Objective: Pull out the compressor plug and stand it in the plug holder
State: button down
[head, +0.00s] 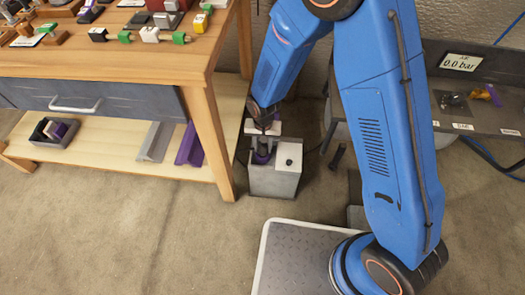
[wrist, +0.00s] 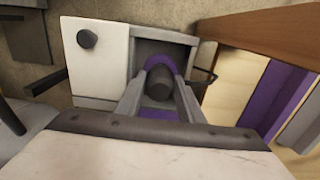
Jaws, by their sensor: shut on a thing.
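My gripper (head: 262,150) points down at a grey box (head: 275,182) on the floor beside the workbench leg. It is shut on a dark, round-ended plug (wrist: 160,82) with purple around it, between two grey fingers in the wrist view. Purple also shows between the fingers in the head view. The box has a pale top with a dark knob (wrist: 87,39) and, next to that, a grey-walled recess (wrist: 178,45); the plug is over or in this recess. The plug's lower end is hidden, so I cannot tell how deep it sits. I cannot tell which thing is the plug holder.
A wooden workbench (head: 215,70) with a lower shelf (head: 110,150) stands close to the left of the box. The shelf holds a grey tray (head: 45,140) and grey and purple angled pieces. A dark bench (head: 490,118) with a "0.0 bar" sign (head: 461,62) is at right.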

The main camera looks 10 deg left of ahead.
aim_at(263, 145)
jog(key=shift+r, duration=2.15)
